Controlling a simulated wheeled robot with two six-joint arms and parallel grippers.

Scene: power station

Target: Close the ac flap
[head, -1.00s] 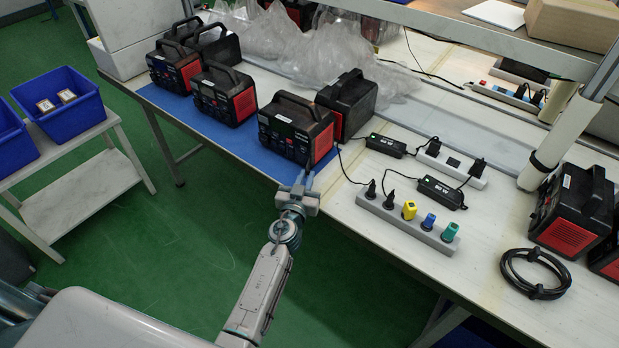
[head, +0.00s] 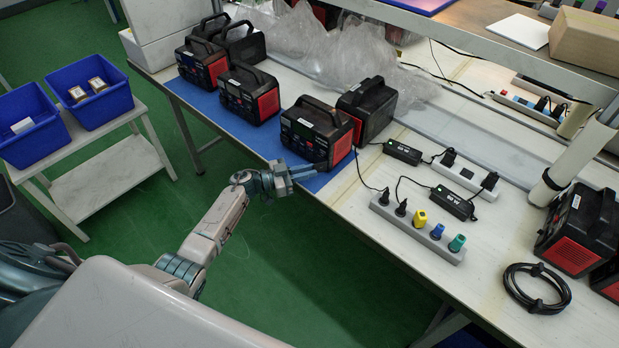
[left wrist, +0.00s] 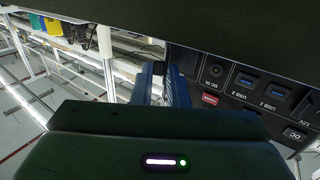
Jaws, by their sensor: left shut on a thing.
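The power station (head: 318,134) is a black box with red sides and a top handle, at the front edge of the blue mat. My left gripper (head: 318,169) is at the lower part of its front panel. In the left wrist view the panel (left wrist: 245,88) fills the right side, with DC and USB sockets. My left gripper's blue fingers (left wrist: 160,82) are shut on a small dark piece (left wrist: 158,69) at the panel's edge, which looks like the ac flap. Most of the flap is hidden by the fingers, so its angle cannot be told. My right gripper is not in view.
Several other power stations (head: 249,94) stand on the blue mat (head: 222,113). A power strip (head: 415,228) with coloured plugs, chargers (head: 403,152) and a coiled cable (head: 537,288) lie to the right. Blue bins (head: 88,92) stand on a side table at left. Green floor is free before the bench.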

